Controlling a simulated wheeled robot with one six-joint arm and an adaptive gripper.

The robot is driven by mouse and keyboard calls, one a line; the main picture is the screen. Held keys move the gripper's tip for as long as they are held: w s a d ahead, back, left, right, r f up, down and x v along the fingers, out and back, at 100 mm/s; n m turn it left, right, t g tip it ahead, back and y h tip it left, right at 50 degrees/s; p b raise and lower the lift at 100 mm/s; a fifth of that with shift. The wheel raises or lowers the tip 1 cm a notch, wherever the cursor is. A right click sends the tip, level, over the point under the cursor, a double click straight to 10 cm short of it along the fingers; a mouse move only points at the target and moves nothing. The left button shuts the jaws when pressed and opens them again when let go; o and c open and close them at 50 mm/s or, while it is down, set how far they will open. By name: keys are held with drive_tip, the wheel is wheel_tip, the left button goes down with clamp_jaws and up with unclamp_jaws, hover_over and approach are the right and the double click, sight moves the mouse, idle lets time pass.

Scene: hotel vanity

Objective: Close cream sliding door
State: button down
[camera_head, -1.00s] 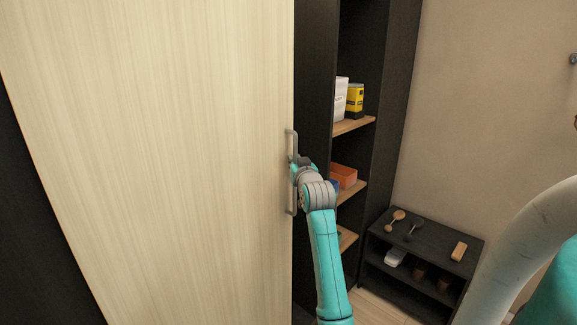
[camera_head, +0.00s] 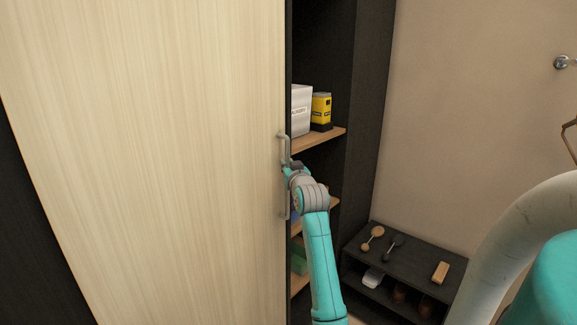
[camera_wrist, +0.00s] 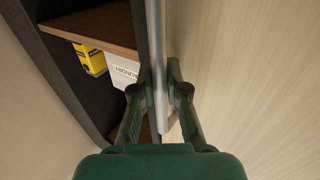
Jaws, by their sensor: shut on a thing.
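The cream sliding door (camera_head: 150,150) fills the left of the head view. Its upright bar handle (camera_head: 283,148) is near the door's right edge. My gripper (camera_head: 290,170) is at the middle of the handle. In the wrist view the two fingers (camera_wrist: 160,92) sit on either side of the grey handle bar (camera_wrist: 154,40) and are shut on it. The door (camera_wrist: 250,70) is on the right there. To the right of the door's edge, part of the dark cabinet stands open with its shelves showing.
A white box (camera_head: 301,112) and a yellow box (camera_head: 320,110) stand on a wooden shelf (camera_head: 325,138) inside the opening. A low black rack (camera_head: 400,262) with brushes and small items on it stands at the right by the beige wall.

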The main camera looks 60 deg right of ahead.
drive_tip(key=shift+s+d+r, duration=0.1)
drive_tip(key=shift+s+d, duration=0.05)
drive_tip(key=shift+d, duration=0.05)
drive_tip(key=c, duration=1.2)
unclamp_jaws()
drive_tip(key=shift+d, duration=0.15)
drive_tip(key=v, duration=1.2)
